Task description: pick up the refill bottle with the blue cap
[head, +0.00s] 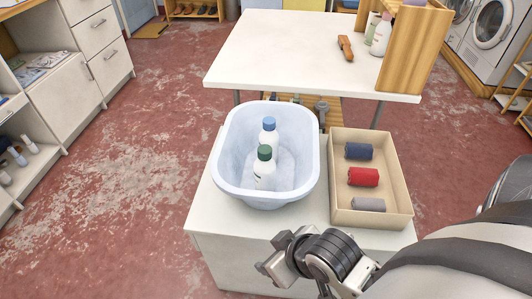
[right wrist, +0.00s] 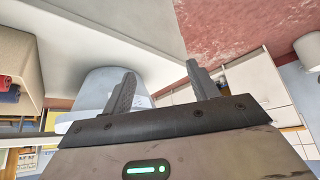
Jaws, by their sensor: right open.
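The refill bottle with the blue cap (head: 269,136) stands upright in a pale blue tub (head: 228,150), toward its back. A similar white bottle with a green cap (head: 264,174) stands just in front and hides its lower part. My right gripper (head: 272,254) is open and empty, in front of the tub and apart from both bottles. In the right wrist view, its two fingers (right wrist: 161,86) are spread, with the tub (right wrist: 92,92) partly behind the left finger. No bottle can be made out there. My left gripper is not in view.
The tub stands on a white cabinet (head: 205,222), beside an open box (head: 338,207) holding blue, red and grey rolls. A white table (head: 270,50) behind carries a brown-handled item (head: 345,47), bottles and a wooden stand (head: 412,50). Red floor is clear at left.

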